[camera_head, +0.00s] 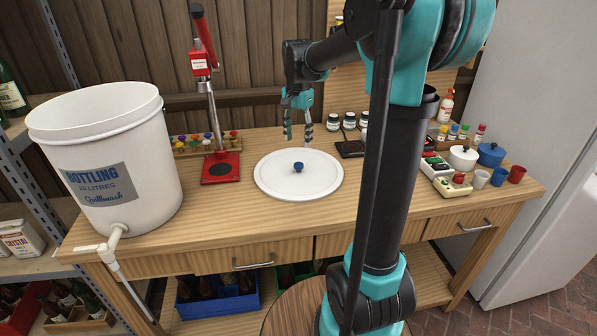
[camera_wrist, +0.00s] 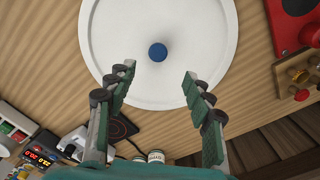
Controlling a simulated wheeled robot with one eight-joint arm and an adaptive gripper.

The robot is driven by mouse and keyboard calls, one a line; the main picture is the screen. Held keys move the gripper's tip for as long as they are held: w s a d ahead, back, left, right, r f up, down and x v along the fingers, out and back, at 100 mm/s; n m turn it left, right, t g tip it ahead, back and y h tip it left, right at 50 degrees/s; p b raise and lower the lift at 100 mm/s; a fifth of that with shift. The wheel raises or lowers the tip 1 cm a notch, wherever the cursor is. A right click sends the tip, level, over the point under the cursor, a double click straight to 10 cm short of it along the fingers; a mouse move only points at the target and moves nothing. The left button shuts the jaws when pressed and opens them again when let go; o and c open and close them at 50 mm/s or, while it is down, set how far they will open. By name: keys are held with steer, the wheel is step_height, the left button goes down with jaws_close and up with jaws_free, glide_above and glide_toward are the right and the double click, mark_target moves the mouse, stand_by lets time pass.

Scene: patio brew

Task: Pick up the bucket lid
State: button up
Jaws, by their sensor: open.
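The bucket lid (camera_head: 273,182) is a round white disc with a raised rim, lying flat on the wooden workbench. A small blue knob (camera_head: 298,167) stands at its centre. In the wrist view the lid (camera_wrist: 195,30) fills the upper middle, and its knob (camera_wrist: 157,52) sits just beyond the fingertips, between their lines. My gripper (camera_head: 298,140) is open and empty above the far edge of the lid, its fingers pointing down. It also shows in the wrist view (camera_wrist: 158,72), with a finger on each side and apart from the knob.
A white bottling bucket (camera_head: 150,165) with a tap stands at the left of the workbench (camera_head: 330,225). A red capper (camera_head: 220,168) stands left of the lid. Bottle caps in a rack (camera_head: 190,144), jars (camera_head: 348,121), a black scale (camera_head: 349,149), and pots (camera_head: 463,158) line the back and right.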

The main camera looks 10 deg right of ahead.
mark_target(299, 164)
step_height(299, 164, down, 10)
steer(key=shift+s+d, duration=0.1)
steer(key=shift+d, duration=0.05)
stand_by(0.4)
jaws_close()
stand_by(0.4)
